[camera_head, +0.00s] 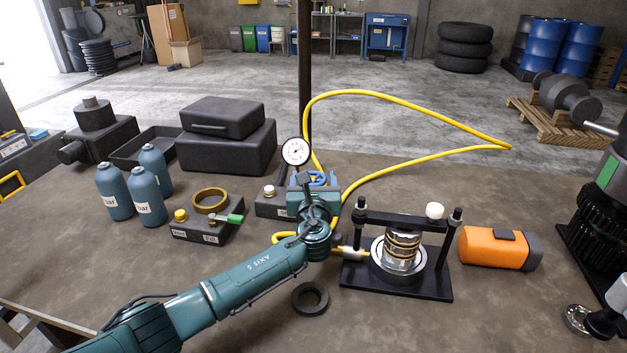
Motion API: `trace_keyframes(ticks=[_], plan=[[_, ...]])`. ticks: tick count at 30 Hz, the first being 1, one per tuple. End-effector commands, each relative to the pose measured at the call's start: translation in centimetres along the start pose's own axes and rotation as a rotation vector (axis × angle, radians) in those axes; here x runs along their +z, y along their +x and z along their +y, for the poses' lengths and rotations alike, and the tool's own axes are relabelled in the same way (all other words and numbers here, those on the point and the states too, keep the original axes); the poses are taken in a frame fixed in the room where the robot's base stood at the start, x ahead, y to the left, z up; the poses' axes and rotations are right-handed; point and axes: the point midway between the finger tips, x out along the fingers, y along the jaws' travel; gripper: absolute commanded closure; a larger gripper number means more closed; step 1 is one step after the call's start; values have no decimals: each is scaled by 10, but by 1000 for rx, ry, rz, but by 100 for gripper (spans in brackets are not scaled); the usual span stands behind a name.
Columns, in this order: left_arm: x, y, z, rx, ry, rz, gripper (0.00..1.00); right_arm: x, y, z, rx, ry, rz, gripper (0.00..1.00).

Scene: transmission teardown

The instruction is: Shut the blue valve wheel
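The blue valve wheel (320,178) sits on a dark block (268,205) beside a round dial gauge (295,151) with a white face. It is partly hidden behind my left gripper. My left arm reaches in from the lower left, and my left gripper (304,181) is in front of the wheel's left side, pointing away from me. I cannot tell whether it touches the wheel or how far its fingers are apart.
A yellow hose (420,116) loops behind the block. A black press frame (398,290) with a stack of rings stands right of my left gripper, near an orange case (492,248). A dark ring (310,298) lies in front. Teal bottles (147,198) stand left.

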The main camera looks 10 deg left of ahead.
Motion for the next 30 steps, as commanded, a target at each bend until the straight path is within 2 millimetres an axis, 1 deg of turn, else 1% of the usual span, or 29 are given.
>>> trace_keyframes(ticks=[1, 9, 12, 17, 22, 30], plan=[[0, 0, 0, 0, 0, 0, 37, 0, 0, 0, 0, 0, 0, 100], [0, 0, 0, 0, 0, 0, 59, 0, 0, 0, 0, 0, 1, 100], [0, 0, 0, 0, 0, 0, 65, 0, 0, 0, 0, 0, 1, 100], [0, 0, 1, -11, 1, 1, 65, 0, 0, 0, 0, 0, 1, 100], [0, 0, 2, -62, 1, 0, 65, -1, 0, 0, 0, 0, 1, 100], [-1, 0, 4, -249, 4, 1, 65, 0, 0, 0, 0, 1, 1, 100]])
